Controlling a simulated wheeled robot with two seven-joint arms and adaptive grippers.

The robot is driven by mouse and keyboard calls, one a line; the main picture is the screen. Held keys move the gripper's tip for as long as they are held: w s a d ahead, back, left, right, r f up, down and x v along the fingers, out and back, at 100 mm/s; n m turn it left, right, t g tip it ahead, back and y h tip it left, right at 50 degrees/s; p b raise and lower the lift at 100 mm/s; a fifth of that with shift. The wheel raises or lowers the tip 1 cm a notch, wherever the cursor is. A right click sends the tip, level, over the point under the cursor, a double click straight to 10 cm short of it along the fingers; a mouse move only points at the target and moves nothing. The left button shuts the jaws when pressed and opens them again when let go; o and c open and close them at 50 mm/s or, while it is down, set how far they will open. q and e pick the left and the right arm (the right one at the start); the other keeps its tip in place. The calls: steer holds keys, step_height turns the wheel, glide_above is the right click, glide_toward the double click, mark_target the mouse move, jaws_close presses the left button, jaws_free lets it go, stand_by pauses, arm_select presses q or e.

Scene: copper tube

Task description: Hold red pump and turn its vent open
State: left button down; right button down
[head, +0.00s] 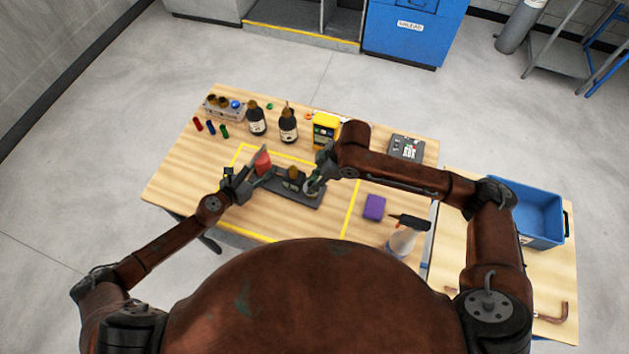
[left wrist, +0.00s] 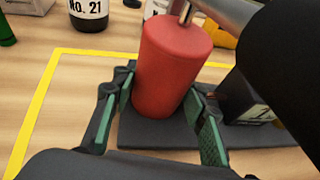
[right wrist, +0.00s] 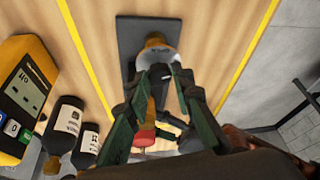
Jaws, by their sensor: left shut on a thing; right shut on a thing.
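The red pump (head: 263,162) is a red cylinder at the left end of a dark base plate (head: 300,195). My left gripper (head: 247,174) is shut on it; in the left wrist view, the green-padded fingers straddle the red body (left wrist: 170,70), which looks slightly tilted. My right gripper (head: 317,178) is shut at the plate's right end on a grey round part (head: 311,189), possibly the vent. In the right wrist view, the fingertips sit against this grey part (right wrist: 160,56), beside a brass-coloured piece (right wrist: 155,41). The fingers partly hide their contact and the pump (right wrist: 145,132).
Two dark bottles (head: 288,126) and a yellow meter (head: 325,130) stand behind the plate. A purple block (head: 374,207) and a spray bottle (head: 401,240) are to the right. A blue bin (head: 530,212) stands farther right. Yellow tape (head: 350,218) borders the work area.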

steer(key=shift+w+d+n+g, duration=0.1)
steer(key=shift+w+n+g, duration=0.25)
steer(key=shift+n, duration=0.55)
steer(key=shift+s, duration=0.1)
steer(key=c, duration=1.7)
jaws_free()
steer(key=shift+s, duration=0.1)
steer(key=v, duration=1.2)
